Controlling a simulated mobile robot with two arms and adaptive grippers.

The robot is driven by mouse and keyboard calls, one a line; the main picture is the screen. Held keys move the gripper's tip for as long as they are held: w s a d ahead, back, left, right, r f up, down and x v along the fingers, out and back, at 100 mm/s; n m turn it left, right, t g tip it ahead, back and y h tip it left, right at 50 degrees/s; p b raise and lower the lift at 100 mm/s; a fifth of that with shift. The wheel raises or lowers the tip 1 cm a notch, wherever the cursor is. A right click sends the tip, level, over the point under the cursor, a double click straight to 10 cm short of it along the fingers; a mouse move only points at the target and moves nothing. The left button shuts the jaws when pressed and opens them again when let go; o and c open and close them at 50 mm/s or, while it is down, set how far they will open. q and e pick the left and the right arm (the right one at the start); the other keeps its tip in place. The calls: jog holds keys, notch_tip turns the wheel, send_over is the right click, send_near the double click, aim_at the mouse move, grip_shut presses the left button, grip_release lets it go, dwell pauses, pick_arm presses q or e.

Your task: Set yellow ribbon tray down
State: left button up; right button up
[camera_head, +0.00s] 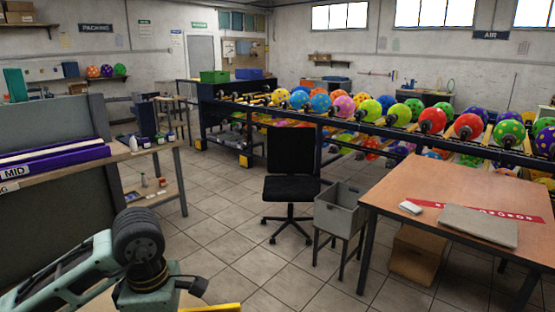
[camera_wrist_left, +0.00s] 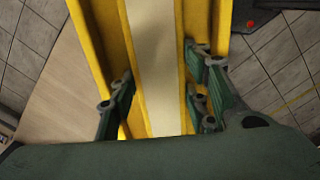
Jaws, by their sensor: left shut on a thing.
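The yellow ribbon tray (camera_wrist_left: 92,42) is a long yellow channel with a pale inside, running up and down the left wrist view. My left gripper (camera_wrist_left: 160,95) is shut on it, with green-grey fingers on either side of its walls. In the head view only a short yellow strip of the tray (camera_head: 222,307) shows at the bottom edge, beside my left wrist. The rest of the tray is cut off there. My right gripper is in neither view.
A light wooden surface (camera_wrist_left: 72,105) lies below and left of the tray in the left wrist view. In the head view, a shelf (camera_head: 120,152) with a purple tray stands left. A black chair (camera_head: 291,188), a grey bin (camera_head: 340,210) and a brown table (camera_head: 390,197) stand across tiled floor.

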pick_arm(q)
jog(key=m, duration=0.1)
jog(key=s+m, duration=0.1)
jog(key=m, duration=0.2)
jog(key=shift+s+d+f+m, duration=0.15)
jog(key=shift+s+d+m, duration=0.1)
jog(key=shift+s+m, duration=0.1)
jog(key=s+m, duration=0.1)
jog(key=m, duration=0.2)
jog(key=s+m, duration=0.1)
jog(key=m, duration=0.3)
jog(key=s+d+f+m, duration=0.1)
jog(key=s+m, duration=0.1)
jog(key=m, duration=0.1)
jog(key=shift+s+m, duration=0.1)
jog(key=shift+m, duration=0.15)
jog(key=m, duration=0.1)
jog(key=s+m, duration=0.1)
jog(key=m, duration=0.1)
jog(key=s+m, duration=0.1)
jog(key=m, duration=0.1)
jog(key=shift+s+d+f, duration=0.15)
jog(key=shift+d, duration=0.15)
